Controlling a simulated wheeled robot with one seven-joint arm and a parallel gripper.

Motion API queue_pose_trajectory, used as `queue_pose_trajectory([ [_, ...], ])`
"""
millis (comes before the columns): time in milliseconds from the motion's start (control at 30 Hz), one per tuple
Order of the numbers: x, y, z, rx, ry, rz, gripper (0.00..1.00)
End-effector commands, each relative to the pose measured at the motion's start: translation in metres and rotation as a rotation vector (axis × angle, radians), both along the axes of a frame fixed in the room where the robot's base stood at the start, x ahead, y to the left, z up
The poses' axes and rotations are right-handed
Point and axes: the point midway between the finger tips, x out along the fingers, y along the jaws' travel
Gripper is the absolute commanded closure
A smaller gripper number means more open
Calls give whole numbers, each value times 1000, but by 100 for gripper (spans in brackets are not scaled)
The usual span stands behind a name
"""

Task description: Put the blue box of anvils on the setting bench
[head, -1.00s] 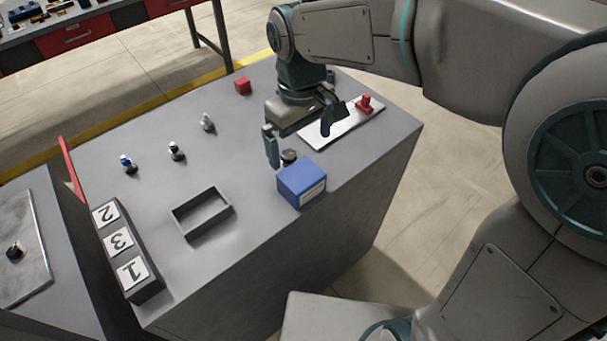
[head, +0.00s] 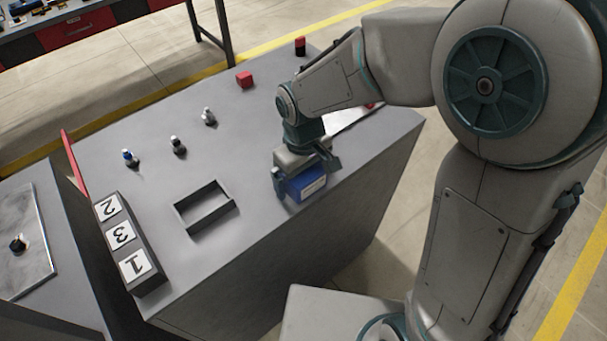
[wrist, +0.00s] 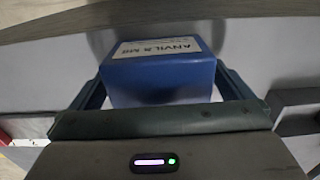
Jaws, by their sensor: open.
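The blue box of anvils (head: 308,187) sits on the grey bench (head: 270,112) near its front edge. In the wrist view a narrow gap seems to show beside the box; contact is hard to tell. No marking shows which surface is the setting bench.
An empty dark tray frame (head: 206,208) lies left of the box. A block with cards 2, 3 and 1 (head: 124,240) stands at the left edge. Another surface with a metal plate (head: 30,225) is at far left.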

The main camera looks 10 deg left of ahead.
Motion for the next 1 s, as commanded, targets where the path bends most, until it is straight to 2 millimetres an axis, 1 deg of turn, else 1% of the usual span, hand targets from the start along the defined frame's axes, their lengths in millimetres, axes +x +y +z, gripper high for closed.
queue_pose_trajectory([
  [133, 0, 0, 0, 0, 0, 0, 0],
  [167, 0, 0, 0, 0, 0, 0, 3],
  [200, 0, 0, 0, 0, 0, 0, 14],
  [267, 0, 0, 0, 0, 0, 0, 31],
  [300, 0, 0, 0, 0, 0, 0, 42],
  [333, 0, 0, 0, 0, 0, 0, 50],
  [400, 0, 0, 1, 1, -1, 0, 61],
  [633, 0, 0, 2, 1, -1, 0, 61],
  [767, 0, 0, 7, 1, -1, 0, 61],
  [867, 1, 0, 19, 2, -3, -1, 61],
  [1000, 0, -1, 46, 4, -6, -2, 61],
])
